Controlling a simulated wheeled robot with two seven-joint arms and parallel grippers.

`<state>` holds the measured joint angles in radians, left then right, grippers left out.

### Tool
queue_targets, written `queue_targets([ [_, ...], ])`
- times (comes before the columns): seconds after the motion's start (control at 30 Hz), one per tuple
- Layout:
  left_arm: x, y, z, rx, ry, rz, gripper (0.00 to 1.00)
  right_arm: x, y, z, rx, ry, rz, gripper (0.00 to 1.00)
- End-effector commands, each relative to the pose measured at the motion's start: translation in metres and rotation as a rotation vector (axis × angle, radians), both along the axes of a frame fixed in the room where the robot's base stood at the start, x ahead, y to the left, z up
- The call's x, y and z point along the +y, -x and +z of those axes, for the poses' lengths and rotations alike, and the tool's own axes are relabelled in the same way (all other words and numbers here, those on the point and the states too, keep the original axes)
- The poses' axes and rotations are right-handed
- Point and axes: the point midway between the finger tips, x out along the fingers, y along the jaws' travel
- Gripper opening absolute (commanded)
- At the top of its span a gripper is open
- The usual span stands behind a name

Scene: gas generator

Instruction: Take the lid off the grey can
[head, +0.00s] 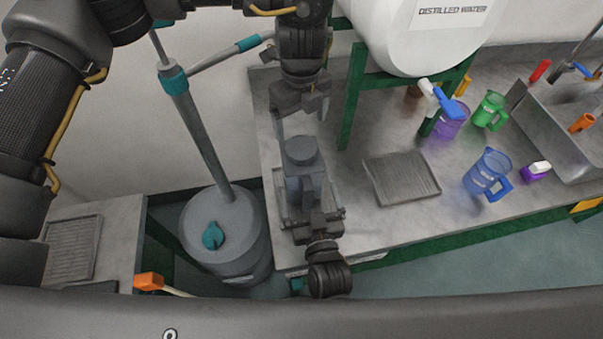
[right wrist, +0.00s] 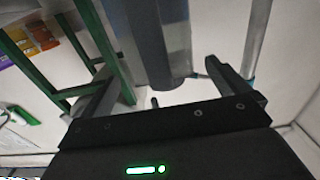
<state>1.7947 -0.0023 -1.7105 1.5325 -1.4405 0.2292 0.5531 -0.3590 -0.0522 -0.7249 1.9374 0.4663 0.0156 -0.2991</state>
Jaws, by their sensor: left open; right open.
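The grey can (head: 304,189) stands on the counter at the middle of the head view, with its round grey lid (head: 302,150) on top. My left gripper (head: 301,126) is open just above and behind the lid, its fingers pointing down; no contact with the lid is visible. My right gripper (head: 313,212) is open at the near side of the can, low down, its fingers pointing towards it. In the right wrist view the can (right wrist: 150,45) shows between the spread fingers of my right gripper (right wrist: 168,90), with a gap on the right. The lid is not seen there.
A white distilled water tank (head: 410,40) on a green stand (head: 354,95) is right of my left gripper. A grey cylinder with a teal knob (head: 225,230) stands at left, below the counter.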

Motion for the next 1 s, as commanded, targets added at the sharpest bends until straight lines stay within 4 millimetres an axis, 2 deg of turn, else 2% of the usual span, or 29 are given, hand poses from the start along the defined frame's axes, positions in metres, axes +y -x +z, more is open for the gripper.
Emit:
queue_targets([
  [0.1,0.000,0.000,0.000,-0.001,0.001,-0.001,0.86,0.004,-0.021,0.001,-0.002,0.001,0.001,1.00],
  [0.3,0.000,0.000,0.000,0.000,0.001,-0.001,0.86,0.009,-0.046,0.000,0.000,0.001,0.000,1.00],
  [0.5,0.000,0.000,0.000,0.000,0.001,-0.001,0.86,0.011,-0.056,0.000,0.001,0.000,0.001,1.00],
  [0.77,0.000,0.000,0.000,0.000,0.001,-0.001,0.86,0.011,-0.057,0.000,0.001,0.000,0.001,1.00],
  [1.0,0.000,0.000,0.000,0.000,0.001,-0.001,0.86,0.011,-0.056,0.000,0.001,0.000,0.001,0.69],
])
